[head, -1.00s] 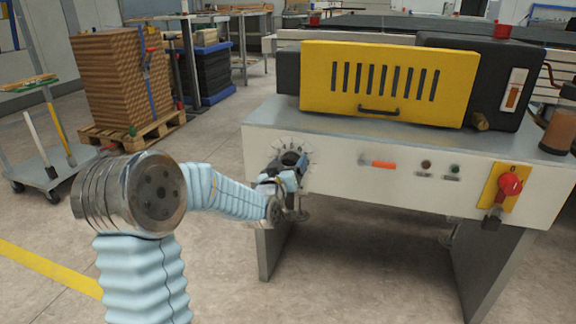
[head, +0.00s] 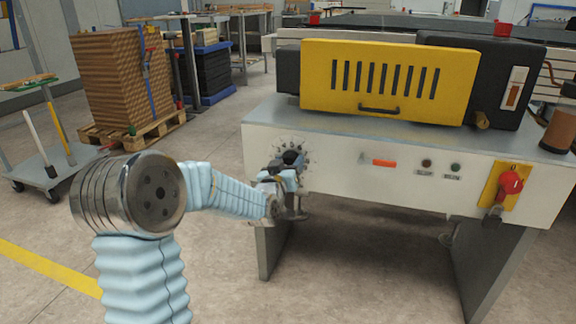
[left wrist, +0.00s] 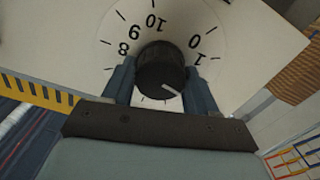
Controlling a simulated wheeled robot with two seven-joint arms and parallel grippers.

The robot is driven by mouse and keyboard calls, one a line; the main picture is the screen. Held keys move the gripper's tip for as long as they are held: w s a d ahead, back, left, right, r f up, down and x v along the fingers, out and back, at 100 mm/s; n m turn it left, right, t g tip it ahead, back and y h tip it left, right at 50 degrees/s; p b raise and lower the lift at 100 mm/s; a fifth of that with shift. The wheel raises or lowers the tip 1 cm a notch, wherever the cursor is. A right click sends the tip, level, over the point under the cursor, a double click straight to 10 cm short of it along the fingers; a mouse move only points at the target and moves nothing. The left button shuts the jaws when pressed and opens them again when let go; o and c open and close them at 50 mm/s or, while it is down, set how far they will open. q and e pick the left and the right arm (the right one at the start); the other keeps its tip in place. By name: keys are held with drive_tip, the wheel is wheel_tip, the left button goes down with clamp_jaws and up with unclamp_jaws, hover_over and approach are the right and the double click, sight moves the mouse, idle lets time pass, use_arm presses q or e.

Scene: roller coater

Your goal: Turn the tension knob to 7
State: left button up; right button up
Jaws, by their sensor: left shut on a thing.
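The tension knob (head: 291,157) is a black round knob on a dial at the left end of the machine's pale front panel. In the left wrist view the knob (left wrist: 160,68) sits between the two blue-grey fingers of my left gripper (left wrist: 163,84), which is shut on it. Its white pointer line faces the lower right of that view, past the 1 mark. The printed 8, 9, 10, 0 and 1 show on the dial (left wrist: 172,20); the numbers behind the gripper are hidden. In the head view my left gripper (head: 287,172) covers the dial's lower part.
The front panel (head: 335,165) also carries an orange-red strip (head: 384,162), two small buttons and a red switch (head: 511,183) on a yellow plate. A yellow guard (head: 385,82) stands on top. The floor under the machine is open.

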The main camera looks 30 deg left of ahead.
use_arm(q)
drive_tip(key=m+b, duration=0.1)
drive_tip(key=m, duration=0.2)
drive_tip(key=shift+f, duration=0.1)
drive_tip(key=m+b, duration=0.1)
drive_tip(key=m, duration=0.1)
drive_tip(key=shift+d+m, duration=0.1)
drive_tip(key=shift+m, duration=0.3)
drive_tip(key=m, duration=0.2)
drive_tip(key=shift+m, duration=0.3)
drive_tip(key=m, duration=0.3)
drive_tip(key=shift+d+m, duration=0.1)
drive_tip(key=shift+m, duration=0.2)
drive_tip(key=m+p, duration=0.1)
drive_tip(key=m, duration=0.2)
drive_tip(key=shift+w+d+m, duration=0.1)
drive_tip(key=shift+m, duration=0.3)
drive_tip(key=m+p, duration=0.1)
drive_tip(key=m, duration=0.2)
drive_tip(key=shift+m, duration=0.3)
drive_tip(key=m+p, duration=0.1)
drive_tip(key=m, duration=0.4)
drive_tip(key=shift+f, duration=0.1)
drive_tip(key=shift+f+m+p, duration=0.15)
drive_tip(key=shift+m+p, duration=0.45)
drive_tip(key=shift+m, duration=0.7)
